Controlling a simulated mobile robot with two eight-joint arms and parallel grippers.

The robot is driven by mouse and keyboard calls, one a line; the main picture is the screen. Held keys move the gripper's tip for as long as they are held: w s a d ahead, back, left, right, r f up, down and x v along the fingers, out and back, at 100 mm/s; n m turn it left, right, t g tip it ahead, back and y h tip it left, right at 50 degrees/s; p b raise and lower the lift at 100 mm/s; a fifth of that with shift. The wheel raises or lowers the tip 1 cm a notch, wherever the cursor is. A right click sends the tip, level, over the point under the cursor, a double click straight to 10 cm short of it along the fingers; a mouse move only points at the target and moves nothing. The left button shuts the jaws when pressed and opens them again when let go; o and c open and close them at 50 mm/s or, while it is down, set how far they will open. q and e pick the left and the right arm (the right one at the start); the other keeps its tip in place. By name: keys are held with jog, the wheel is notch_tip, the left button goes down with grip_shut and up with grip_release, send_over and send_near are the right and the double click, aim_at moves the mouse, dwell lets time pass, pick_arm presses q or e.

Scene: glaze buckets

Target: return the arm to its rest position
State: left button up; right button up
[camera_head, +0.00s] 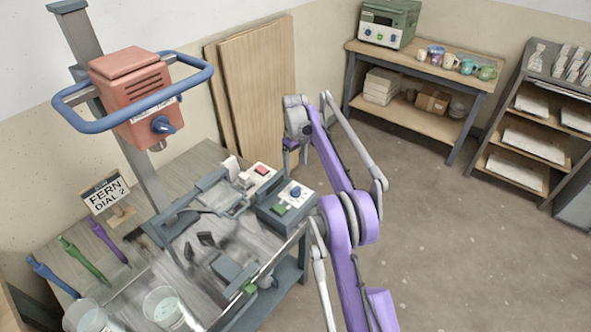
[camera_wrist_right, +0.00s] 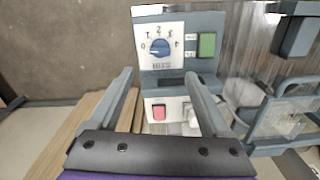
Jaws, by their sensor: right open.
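My right arm, purple and grey, reaches up from the bottom of the head view, bends at a large joint and folds back toward the bench. My right gripper (camera_head: 290,150) is small there, hanging beyond the bench's right end, and its fingertips are hard to make out. In the right wrist view, the gripper (camera_wrist_right: 159,75) has its two grey fingers wide apart, with nothing held between them. Beyond the fingers is a control box (camera_wrist_right: 177,22) with a blue dial and a green button, apart from them as far as I can tell. My left gripper is not in view.
The bench (camera_head: 190,163) holds a red mixer head (camera_head: 125,75) on a column, the control box (camera_head: 270,215), a red-switch box (camera_head: 260,172), coloured tools and clear buckets (camera_head: 165,306). Wooden boards (camera_head: 257,85) lean behind. A shelf table (camera_head: 420,122) stands back right. Floor at right is clear.

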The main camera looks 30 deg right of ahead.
dwell(0.5)
jog(key=s+a+r+m+t, duration=0.1)
jog(key=s+a+r, duration=0.5)
jog(key=s+a, duration=0.15)
jog(key=s+a+r+t, duration=0.2)
jog(key=s+a+r, duration=0.3)
jog(key=s+a, duration=0.3)
jog(key=s+a+f, duration=0.2)
jog(key=s, duration=0.5)
jog(key=s+a+f+m+t, duration=0.1)
jog(key=s+f, duration=0.2)
jog(key=s, duration=0.5)
jog(key=s+a+f+t, duration=0.1)
jog(key=s+a+f, duration=0.1)
jog(key=s, duration=0.5)
jog(key=shift+s+a+f+m, duration=0.3)
jog(key=shift+s+f, duration=0.05)
jog(key=shift+f, duration=0.35)
